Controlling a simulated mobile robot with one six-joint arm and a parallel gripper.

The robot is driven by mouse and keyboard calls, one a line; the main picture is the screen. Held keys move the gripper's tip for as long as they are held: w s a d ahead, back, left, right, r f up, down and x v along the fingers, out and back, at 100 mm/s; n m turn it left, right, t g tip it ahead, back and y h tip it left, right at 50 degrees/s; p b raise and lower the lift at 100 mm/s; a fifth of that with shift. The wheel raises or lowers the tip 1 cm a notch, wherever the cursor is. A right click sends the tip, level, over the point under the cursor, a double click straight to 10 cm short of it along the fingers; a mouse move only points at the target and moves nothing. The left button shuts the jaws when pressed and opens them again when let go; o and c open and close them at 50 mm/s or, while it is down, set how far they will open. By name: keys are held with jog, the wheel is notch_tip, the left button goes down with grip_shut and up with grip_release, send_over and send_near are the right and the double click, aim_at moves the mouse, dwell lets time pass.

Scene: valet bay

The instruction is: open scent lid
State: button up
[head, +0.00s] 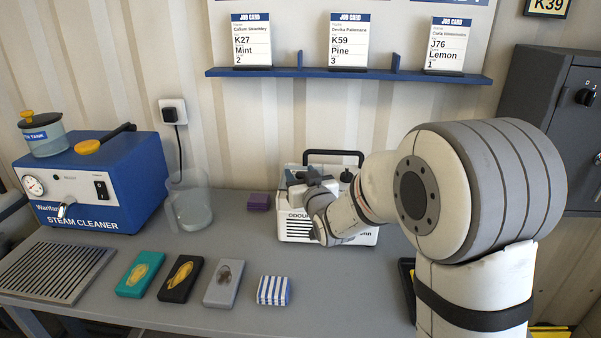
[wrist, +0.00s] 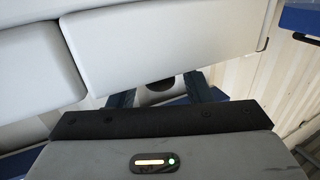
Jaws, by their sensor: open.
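A white odour machine (head: 296,230) with a black carry handle (head: 333,153) stands at the back middle of the bench, against the wall. My gripper (head: 304,179) is over the left part of its top, with my arm coming in from the right. The jaws are open, and I see nothing held in them. The scent lid cannot be made out; my gripper and wrist hide much of the machine's top and front. In the wrist view, my gripper (wrist: 156,92) has pale, close surfaces above it and a dark round spot between its fingers. Contact cannot be told.
A purple block (head: 259,201) and a clear jug (head: 188,207) stand left of the machine. A blue steam cleaner (head: 106,184) and a grate (head: 58,268) are at left. A job-card shelf (head: 300,72) hangs above.

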jog(key=shift+w, duration=0.15)
jog(key=shift+c, duration=0.3)
grip_shut()
jog(key=shift+a, duration=0.15)
